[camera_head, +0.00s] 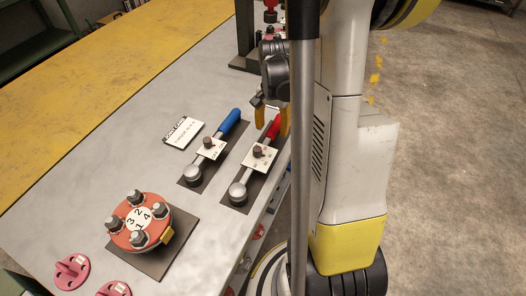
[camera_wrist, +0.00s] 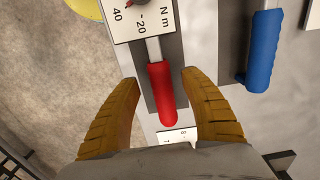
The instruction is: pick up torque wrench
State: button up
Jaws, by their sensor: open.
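A torque wrench with a red handle (camera_head: 273,128) lies on a dark mat on the grey bench, its round head toward the front. Its red handle (camera_wrist: 161,92) and white "N m" scale plate show in the wrist view. A second torque wrench with a blue handle (camera_head: 229,122) lies to its left; this blue handle (camera_wrist: 263,52) is at the right in the wrist view. My gripper (camera_head: 272,118) is open, with its yellow fingers around the end of the red handle. In the wrist view my gripper (camera_wrist: 158,78) has one finger on each side of the handle, with visible gaps.
A red flanged spool (camera_head: 140,221) with numbered top and several bolts stands on a dark plate at the front. A white label card (camera_head: 184,132) lies left of the wrenches. Pink parts (camera_head: 72,270) lie at the front left. The bench edge is close right of the red wrench.

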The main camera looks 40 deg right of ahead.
notch_tip(320, 180, down, 2)
jog(key=shift+f+b, duration=0.25)
jog(key=shift+b, duration=0.05)
jog(key=shift+r, duration=0.1)
grip_shut()
